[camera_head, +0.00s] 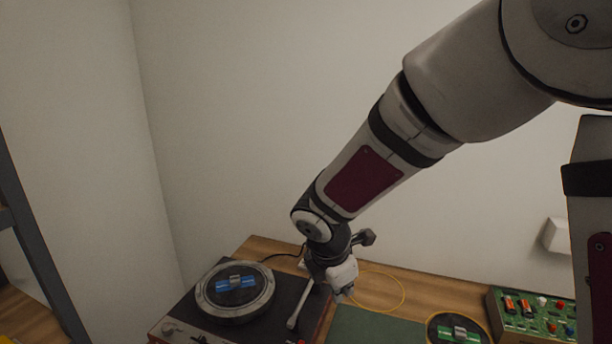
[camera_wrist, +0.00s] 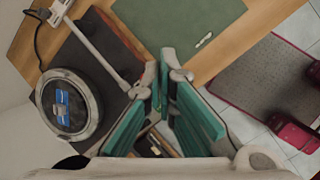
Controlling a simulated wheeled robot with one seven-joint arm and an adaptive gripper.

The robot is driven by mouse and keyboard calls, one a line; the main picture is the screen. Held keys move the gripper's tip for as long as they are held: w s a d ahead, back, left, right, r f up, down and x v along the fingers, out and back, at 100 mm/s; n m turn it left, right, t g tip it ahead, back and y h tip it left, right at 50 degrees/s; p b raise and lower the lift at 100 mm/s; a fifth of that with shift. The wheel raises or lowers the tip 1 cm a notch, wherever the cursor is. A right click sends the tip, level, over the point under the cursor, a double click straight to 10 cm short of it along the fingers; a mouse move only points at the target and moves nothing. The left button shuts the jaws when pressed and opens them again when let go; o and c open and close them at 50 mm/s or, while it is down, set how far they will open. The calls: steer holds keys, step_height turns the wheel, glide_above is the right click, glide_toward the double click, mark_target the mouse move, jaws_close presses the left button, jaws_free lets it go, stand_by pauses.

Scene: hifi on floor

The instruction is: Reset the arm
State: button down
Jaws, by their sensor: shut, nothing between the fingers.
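My arm reaches down from the upper right of the head view. My gripper (camera_head: 343,288) is above the wooden surface, beside the right edge of the record player (camera_head: 275,277). In the wrist view my gripper (camera_wrist: 170,62) shows its two green-padded fingers meeting at the tips, with nothing held between them. The player's platter with a blue-labelled disc (camera_head: 236,283) is left of my gripper; it also shows in the wrist view (camera_wrist: 62,107). The tonearm (camera_head: 301,304) lies close below my gripper in the head view.
A green mat (camera_head: 368,327) lies right of the player. A dark disc (camera_head: 440,332) and a green board with coloured parts (camera_head: 545,322) are further right. A thin yellow loop (camera_head: 403,290) lies behind the mat. A wall stands behind. The wrist view shows a grey rug (camera_wrist: 265,80) on tiles.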

steer(key=s+d+r+m, duration=0.9)
steer(key=r+m, duration=0.2)
steer(key=r, duration=0.1)
steer(key=s+d+r+m+t+y, duration=0.1)
steer(key=s+r+m, duration=0.1)
steer(key=s+m, duration=0.4)
steer(key=s+d+r+m+t+y, duration=0.1)
steer(key=s+d+r+m, duration=0.1)
steer(key=s+m, duration=0.4)
steer(key=shift+s+r, duration=0.55)
steer(key=shift+s, duration=0.25)
